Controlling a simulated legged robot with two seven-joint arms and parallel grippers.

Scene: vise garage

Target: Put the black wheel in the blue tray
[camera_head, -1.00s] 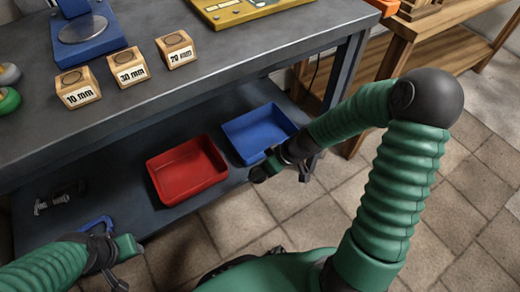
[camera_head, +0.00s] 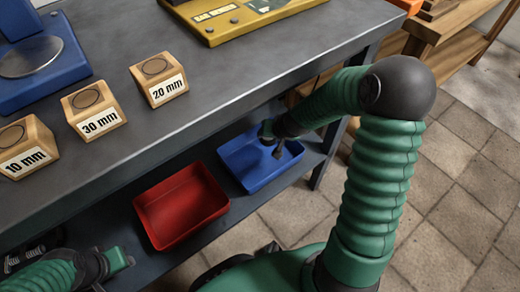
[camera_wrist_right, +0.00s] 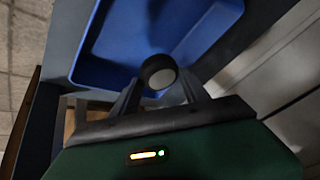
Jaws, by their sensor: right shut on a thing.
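The blue tray (camera_head: 240,160) is on the lower shelf of the workbench, beside the red tray. It fills the upper part of the right wrist view (camera_wrist_right: 95,55). My right gripper (camera_head: 279,150) is over the blue tray. In the right wrist view its fingers (camera_wrist_right: 160,88) are shut on the black wheel (camera_wrist_right: 148,68), a small dark ring with a pale face, held in front of the blue tray. How high it is above the tray floor is hard to tell. My left gripper (camera_head: 116,275) is at the lower left, partly cut off, and its opening is unclear.
The red tray (camera_head: 181,207) sits left of the blue tray. The bench top (camera_head: 230,70) overhangs the shelf and carries wooden blocks marked 10 mm (camera_head: 25,148), 30 mm (camera_head: 95,110) and 20 mm (camera_head: 158,80). A yellow device (camera_head: 235,15) stands behind. Tiled floor lies right.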

